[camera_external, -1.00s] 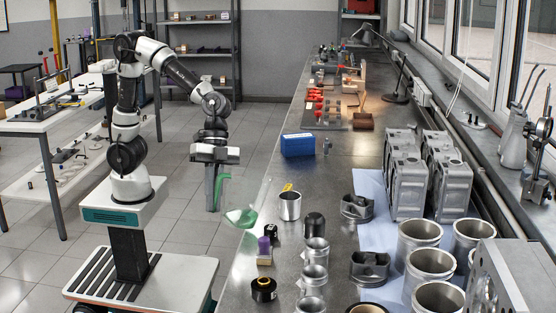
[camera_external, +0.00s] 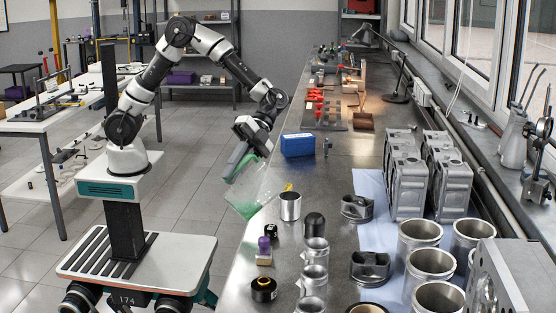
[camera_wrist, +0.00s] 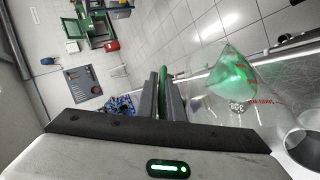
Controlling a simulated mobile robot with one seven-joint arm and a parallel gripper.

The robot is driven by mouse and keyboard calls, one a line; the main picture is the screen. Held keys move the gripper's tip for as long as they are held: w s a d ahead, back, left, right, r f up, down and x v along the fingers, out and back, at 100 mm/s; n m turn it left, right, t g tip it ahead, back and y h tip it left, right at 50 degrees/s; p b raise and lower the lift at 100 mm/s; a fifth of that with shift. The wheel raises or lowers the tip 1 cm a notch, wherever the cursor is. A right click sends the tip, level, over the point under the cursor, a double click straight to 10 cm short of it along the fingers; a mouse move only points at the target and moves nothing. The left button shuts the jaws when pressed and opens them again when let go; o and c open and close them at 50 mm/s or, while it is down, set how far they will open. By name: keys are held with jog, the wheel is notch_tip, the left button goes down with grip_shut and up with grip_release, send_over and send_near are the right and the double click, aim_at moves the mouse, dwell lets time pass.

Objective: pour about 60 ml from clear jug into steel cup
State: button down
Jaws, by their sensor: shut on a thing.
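The clear jug (camera_external: 262,187) holds green liquid and is tilted in the air at the bench's left edge. My gripper (camera_external: 236,164) is shut on its green handle (camera_wrist: 163,84), which shows between the fingers in the wrist view. The jug (camera_wrist: 208,100) has red markings there, and the green liquid (camera_wrist: 235,73) lies to one side. A plain steel cup (camera_external: 290,206) stands upright on the bench, right of and a little below the jug in the picture. I see no stream of liquid. The inside of the cup is too small to read.
Several metal mugs (camera_external: 315,252), a black-capped jar (camera_external: 314,226), a purple-topped item (camera_external: 264,248) and a black tape roll (camera_external: 264,289) stand close by. A blue box (camera_external: 297,145) lies farther back. Pistons (camera_external: 357,208) stand to the right.

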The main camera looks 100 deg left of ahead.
aim_at(247, 155)
jog(key=shift+w+a+r+n+g+h+p, duration=0.1)
jog(key=shift+w+a+r+g+h+p, duration=0.15)
jog(key=shift+r+p, duration=0.2)
jog(key=shift+w+a+r+n+g+h+p, duration=0.1)
jog(key=shift+w+a+r+g+h+p, duration=0.1)
jog(key=shift+w+r+h+p, duration=0.25)
jog(key=shift+w+a+r+n+g+h+p, duration=0.1)
jog(key=shift+a+r+g+p, duration=0.15)
jog(key=shift+r, duration=0.3)
jog(key=shift+w+a+r+h+p, duration=0.2)
jog(key=shift+w+r+h+p, duration=0.15)
jog(key=shift+r+p, duration=0.2)
jog(key=shift+w+a+r+g+h+p, duration=0.25)
jog(key=shift+w+a+r+g+p, duration=0.25)
jog(key=shift+w, duration=0.2)
jog(key=shift+a, duration=0.1)
jog(key=shift+w+a+r+n+g+h, duration=0.3)
jog(key=shift+w+r+n+h, duration=0.1)
jog(key=shift+h, duration=0.1)
dwell(0.9)
